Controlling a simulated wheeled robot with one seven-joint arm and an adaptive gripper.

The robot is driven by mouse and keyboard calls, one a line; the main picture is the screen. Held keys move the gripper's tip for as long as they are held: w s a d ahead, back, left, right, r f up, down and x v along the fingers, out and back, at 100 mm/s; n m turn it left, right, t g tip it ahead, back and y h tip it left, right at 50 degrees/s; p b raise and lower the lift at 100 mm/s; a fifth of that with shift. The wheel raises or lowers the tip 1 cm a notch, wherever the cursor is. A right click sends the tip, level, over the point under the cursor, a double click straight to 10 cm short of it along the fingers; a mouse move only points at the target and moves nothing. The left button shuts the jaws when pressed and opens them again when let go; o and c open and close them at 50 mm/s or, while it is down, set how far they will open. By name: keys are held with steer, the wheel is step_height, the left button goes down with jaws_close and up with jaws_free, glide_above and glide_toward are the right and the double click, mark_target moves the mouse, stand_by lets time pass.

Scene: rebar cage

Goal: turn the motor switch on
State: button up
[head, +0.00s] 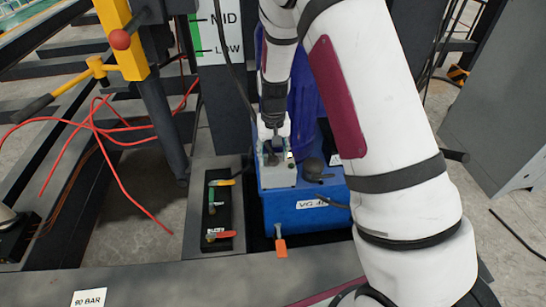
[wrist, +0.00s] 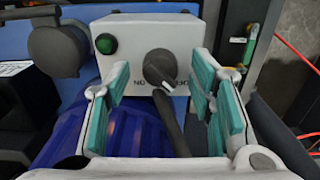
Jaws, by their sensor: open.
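The motor switch is a black rotary knob (wrist: 160,70) on a pale box (wrist: 130,35), with a dark lever pointing down and slightly right in the wrist view. A green round lamp or button (wrist: 106,43) sits at its upper left. Lettering under the knob is partly hidden by it. My gripper (wrist: 156,84) is open, its teal-padded fingers on either side of the knob and lever; I see no contact. In the head view my gripper (head: 273,137) points down at the pale box (head: 279,178) on the blue unit, and hides most of the knob.
The blue unit (head: 290,212) has a black cap (head: 313,167) beside the box and an orange-handled valve (head: 281,246) in front. A panel (head: 212,217) with yellow and red levers stands left. Red hoses (head: 125,195) lie further left. A grey cabinet (head: 506,120) stands right.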

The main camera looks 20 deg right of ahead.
steer(key=shift+f, duration=0.25)
steer(key=c, duration=1.2)
steer(key=shift+o, duration=0.2)
